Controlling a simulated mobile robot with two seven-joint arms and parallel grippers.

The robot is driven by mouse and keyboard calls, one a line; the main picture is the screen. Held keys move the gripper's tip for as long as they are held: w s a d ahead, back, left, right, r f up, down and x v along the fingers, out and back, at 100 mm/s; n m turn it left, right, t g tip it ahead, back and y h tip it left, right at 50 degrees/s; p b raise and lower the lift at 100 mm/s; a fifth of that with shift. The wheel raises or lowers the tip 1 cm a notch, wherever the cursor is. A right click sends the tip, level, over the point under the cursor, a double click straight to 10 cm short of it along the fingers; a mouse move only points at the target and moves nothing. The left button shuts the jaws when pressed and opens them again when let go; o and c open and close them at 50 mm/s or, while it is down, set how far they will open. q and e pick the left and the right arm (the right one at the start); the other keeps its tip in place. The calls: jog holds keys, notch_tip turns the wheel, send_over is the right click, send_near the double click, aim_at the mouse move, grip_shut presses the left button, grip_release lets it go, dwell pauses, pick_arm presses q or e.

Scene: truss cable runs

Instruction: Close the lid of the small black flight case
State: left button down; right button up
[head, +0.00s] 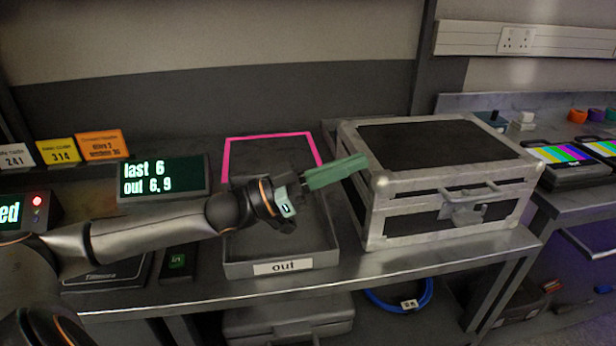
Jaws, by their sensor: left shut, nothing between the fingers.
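The small black flight case (405,225) with silver edges and corners stands on the metal bench, right of the tray. Its lid (440,142) lies down over the body, top roughly level. A handle and latch show on the front; I cannot tell whether the latch is fastened. My left gripper (340,172) has green fingers, which are shut with nothing between them. The fingers point right, at the case's left side near the lid's edge; I cannot tell whether they touch it. My right gripper is not in view.
A grey tray labelled "out" (235,268) lies under my left gripper, with a pink frame (228,158) behind. A display (165,180) and label cards (103,144) stand left. Colour-bar screens (560,153) sit on the right bench. A blue cable (395,306) lies below.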

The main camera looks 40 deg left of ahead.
pick_arm(q)
jog(key=p+v, duration=0.3)
jog(key=v, duration=0.3)
jog(key=shift+s+a, duration=0.2)
jog(key=shift+s, duration=0.1)
jog(key=shift+r, duration=0.1)
dwell(0.3)
